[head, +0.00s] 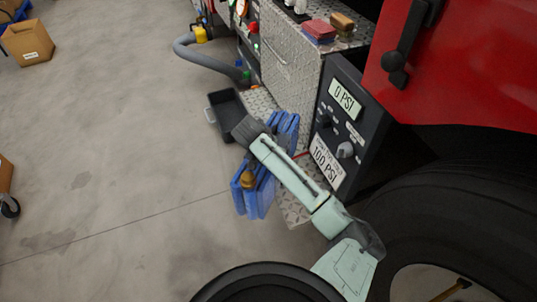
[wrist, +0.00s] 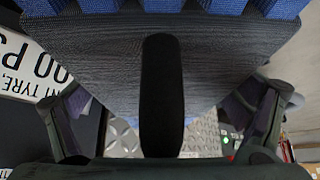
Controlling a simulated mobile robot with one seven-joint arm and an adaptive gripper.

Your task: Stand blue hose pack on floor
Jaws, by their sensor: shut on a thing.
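The blue hose pack (head: 258,194) is a bundle of blue folds with a brass-coloured fitting at its near end. In the head view it hangs beneath the end of my arm, above the floor (head: 120,190) or the tread-plate step; the exact gap cannot be told. My arm covers its middle. In the wrist view my gripper (wrist: 162,110) is shut on the pack, with a finger on each side of a dark ribbed section and a black strap. Blue folds (wrist: 200,6) show along the top. The fingertips are hidden in the head view.
A dark open tray (head: 229,113) lies close beyond the pack. The pump panel (head: 345,110) and large tyre (head: 450,205) stand at the right. A grey hose (head: 205,58) curves at the back. Open floor lies to the left, with a cardboard box (head: 28,42) far off.

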